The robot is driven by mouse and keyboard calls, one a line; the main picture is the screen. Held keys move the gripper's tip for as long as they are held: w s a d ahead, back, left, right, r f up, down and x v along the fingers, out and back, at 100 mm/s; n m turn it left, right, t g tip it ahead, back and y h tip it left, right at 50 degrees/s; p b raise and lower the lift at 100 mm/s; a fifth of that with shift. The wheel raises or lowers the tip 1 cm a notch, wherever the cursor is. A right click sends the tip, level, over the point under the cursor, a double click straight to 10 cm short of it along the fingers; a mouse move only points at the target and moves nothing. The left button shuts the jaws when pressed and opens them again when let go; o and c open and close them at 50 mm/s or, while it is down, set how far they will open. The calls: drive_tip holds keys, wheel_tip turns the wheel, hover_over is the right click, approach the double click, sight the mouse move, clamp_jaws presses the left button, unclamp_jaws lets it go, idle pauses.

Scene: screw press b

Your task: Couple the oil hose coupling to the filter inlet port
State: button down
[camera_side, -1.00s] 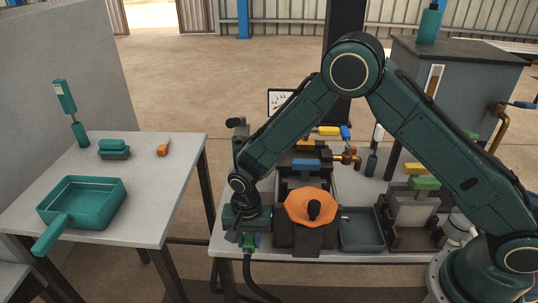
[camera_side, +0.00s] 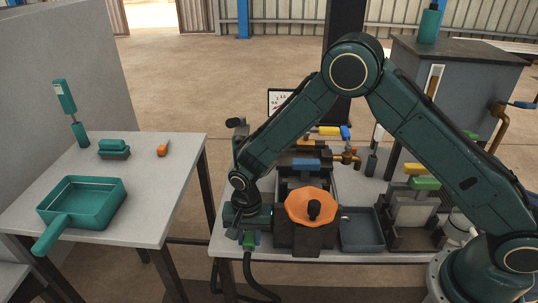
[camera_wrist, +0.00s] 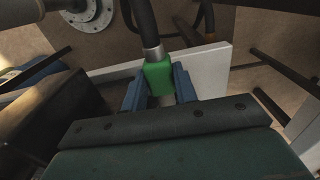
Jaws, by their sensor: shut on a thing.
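My gripper (camera_side: 248,240) is at the left front corner of the work table, close to its front edge. In the wrist view, its two blue jaws (camera_wrist: 160,90) are shut on the green oil hose coupling (camera_wrist: 158,75), one on each side. The coupling also shows as a small green block in the side view (camera_side: 250,237). A metal collar and a black hose (camera_wrist: 142,22) run from the coupling; in the side view the hose hangs below the table edge. I cannot make out the filter inlet port in either view.
A dark press with an orange handwheel (camera_side: 312,207) stands just right of my gripper. A grey tray (camera_side: 361,230) is farther right. Brass pipework (camera_side: 346,159) is behind. A side table (camera_side: 140,205) with a green pan (camera_side: 85,200) stands left, across a gap.

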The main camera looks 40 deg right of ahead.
drive_tip(key=shift+w+d, duration=1.05)
drive_tip(key=shift+w, duration=0.05)
idle(1.2)
drive_tip(key=c, duration=1)
unclamp_jaws()
drive_tip(key=shift+r, duration=0.15)
drive_tip(key=shift+r, duration=6.75)
drive_tip(key=shift+r, duration=0.1)
